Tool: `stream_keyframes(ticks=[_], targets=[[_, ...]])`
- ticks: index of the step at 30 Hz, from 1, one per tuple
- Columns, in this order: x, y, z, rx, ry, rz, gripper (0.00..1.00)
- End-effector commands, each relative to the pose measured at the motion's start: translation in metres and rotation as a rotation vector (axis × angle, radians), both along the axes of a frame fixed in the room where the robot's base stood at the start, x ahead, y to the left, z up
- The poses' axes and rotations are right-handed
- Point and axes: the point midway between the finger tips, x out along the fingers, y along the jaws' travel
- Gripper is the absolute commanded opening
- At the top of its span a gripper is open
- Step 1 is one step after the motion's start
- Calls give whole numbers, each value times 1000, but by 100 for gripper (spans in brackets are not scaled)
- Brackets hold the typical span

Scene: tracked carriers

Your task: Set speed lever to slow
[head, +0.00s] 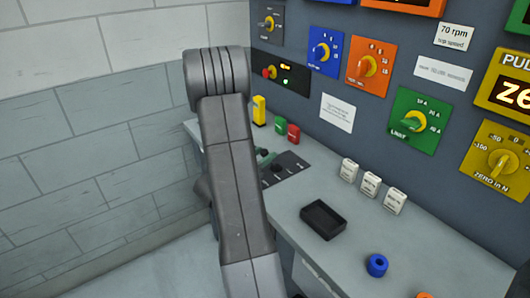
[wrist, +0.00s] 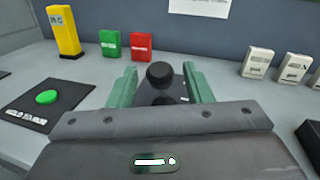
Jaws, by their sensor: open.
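The lever's round black knob (wrist: 160,75) stands up from a dark plate on the bench. In the wrist view it sits between the two green fingers of my gripper (wrist: 161,83), which are apart with one on each side. I cannot tell whether either finger touches the knob. In the head view the dark lever plate (head: 294,162) lies beside my arm, and a green finger of my gripper (head: 266,157) shows over it. The slow and fast marks cannot be read, and the lever's setting cannot be told.
A yellow block (wrist: 62,32), a green block (wrist: 111,44) and a red block (wrist: 141,46) stand behind. A green button (wrist: 46,97) is at left. White blocks (head: 370,184), a black tray (head: 323,219) and a blue ring (head: 376,265) are at right. A panel rises behind.

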Motion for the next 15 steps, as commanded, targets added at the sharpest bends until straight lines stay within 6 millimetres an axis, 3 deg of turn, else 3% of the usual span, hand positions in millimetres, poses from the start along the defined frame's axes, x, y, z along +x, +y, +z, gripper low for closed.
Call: stream_keyframes(ticks=[15], targets=[[11, -10, 0, -1, 0, 1, 44]])
